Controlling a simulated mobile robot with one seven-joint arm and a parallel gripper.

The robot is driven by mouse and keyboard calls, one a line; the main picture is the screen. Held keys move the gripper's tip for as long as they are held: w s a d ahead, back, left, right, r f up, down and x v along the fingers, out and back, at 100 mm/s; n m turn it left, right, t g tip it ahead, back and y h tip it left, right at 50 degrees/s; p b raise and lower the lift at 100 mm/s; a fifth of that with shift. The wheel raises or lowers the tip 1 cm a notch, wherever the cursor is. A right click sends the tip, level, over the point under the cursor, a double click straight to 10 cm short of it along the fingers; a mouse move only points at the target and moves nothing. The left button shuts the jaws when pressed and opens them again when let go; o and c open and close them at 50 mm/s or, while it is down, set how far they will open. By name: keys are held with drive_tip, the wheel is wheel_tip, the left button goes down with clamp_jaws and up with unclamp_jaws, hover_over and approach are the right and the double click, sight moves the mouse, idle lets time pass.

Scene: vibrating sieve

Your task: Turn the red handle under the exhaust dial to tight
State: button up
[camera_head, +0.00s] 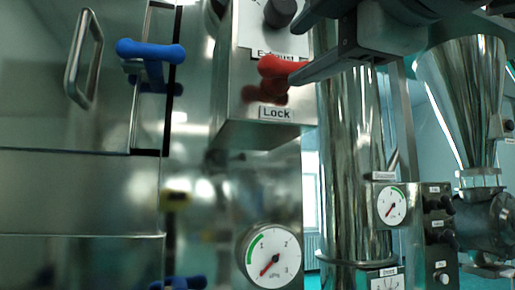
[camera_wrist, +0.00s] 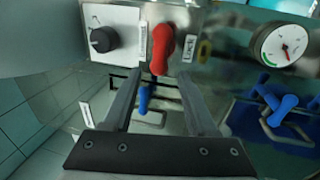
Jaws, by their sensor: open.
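The red handle (camera_head: 283,66) sits on a steel box, between the partly covered "Exhaust" label and the "Lock" label (camera_head: 276,112). The black exhaust dial (camera_head: 280,12) is above it on a white plate. In the wrist view the red handle (camera_wrist: 161,50) lies just ahead of my gripper (camera_wrist: 162,76), roughly in line with the gap between its fingers. My gripper is open and empty. In the head view my gripper (camera_head: 297,50) comes from the upper right, and a finger overlaps the handle's right end. I cannot tell whether they touch.
A blue handle (camera_head: 150,50) and a metal door grip (camera_head: 84,58) are at the left. A round gauge (camera_head: 270,257) is below the box. A steel column (camera_head: 345,170) and a funnel (camera_head: 465,95) stand to the right.

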drive_tip(key=v, duration=0.9)
drive_tip(key=shift+s+b, duration=0.2)
drive_tip(key=shift+b, duration=0.1)
drive_tip(key=shift+f, duration=0.1)
